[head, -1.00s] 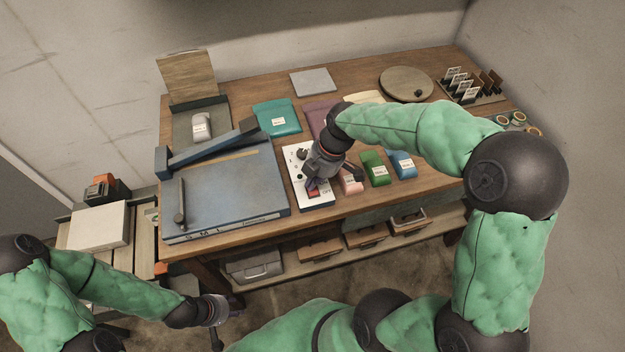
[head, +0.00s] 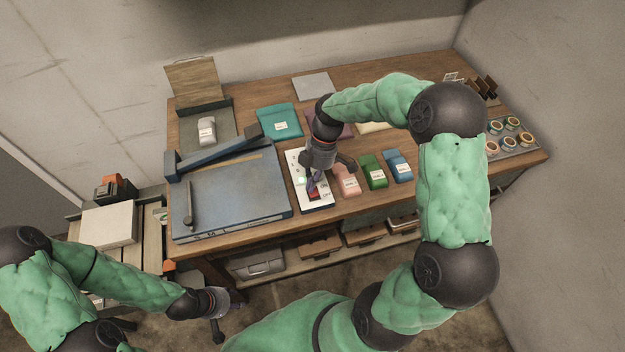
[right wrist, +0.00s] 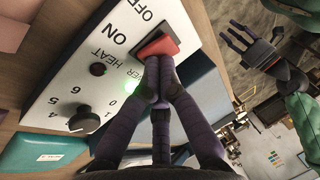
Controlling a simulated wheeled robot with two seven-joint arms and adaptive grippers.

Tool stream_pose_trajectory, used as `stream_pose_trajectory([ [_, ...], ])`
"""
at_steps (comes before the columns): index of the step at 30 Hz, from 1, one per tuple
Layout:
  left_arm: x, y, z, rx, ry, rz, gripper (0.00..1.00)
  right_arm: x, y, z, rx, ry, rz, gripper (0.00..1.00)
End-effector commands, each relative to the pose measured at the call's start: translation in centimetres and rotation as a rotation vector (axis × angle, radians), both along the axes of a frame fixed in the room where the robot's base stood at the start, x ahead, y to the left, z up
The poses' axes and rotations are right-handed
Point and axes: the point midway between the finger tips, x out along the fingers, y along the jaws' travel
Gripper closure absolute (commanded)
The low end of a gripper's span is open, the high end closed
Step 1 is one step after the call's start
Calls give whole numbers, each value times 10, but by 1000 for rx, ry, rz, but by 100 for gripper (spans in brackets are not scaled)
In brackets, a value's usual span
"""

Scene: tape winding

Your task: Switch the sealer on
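A white control panel (head: 324,204) lies on the bench, with a red rocker switch (right wrist: 158,42) between ON and OFF labels. My right gripper (right wrist: 155,65) is shut, its fingertips together at the ON side of the switch, apparently touching it. It also shows over the panel in the head view (head: 314,188). A green lamp (head: 302,181) glows on the panel; the HEAT lamp (right wrist: 97,69) is dark red. A black numbered knob (right wrist: 84,122) sits near it. My left gripper (head: 225,303) is open and empty, low in front of the bench; its spread fingers show in the right wrist view (right wrist: 245,42).
A blue-grey board (head: 235,190) with a hinged bar lies left of the panel. Pink (head: 346,181), green (head: 374,172) and blue (head: 397,166) pouches lie close on its right. A teal pouch (head: 278,122) lies behind. Tape rolls (head: 507,130) sit at the far right.

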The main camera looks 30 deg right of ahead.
Motion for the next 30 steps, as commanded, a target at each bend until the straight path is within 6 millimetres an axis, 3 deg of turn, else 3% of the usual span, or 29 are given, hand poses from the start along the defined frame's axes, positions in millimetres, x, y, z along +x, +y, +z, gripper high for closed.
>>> stream_pose_trajectory([
  [16, 0, 0, 0, 0, 0, 0, 60, -2, 1, -7, -1, 3, 3, 100],
  [30, 0, 0, 3, 0, 0, 0, 60, -20, 6, -8, 2, 15, 6, 100],
])
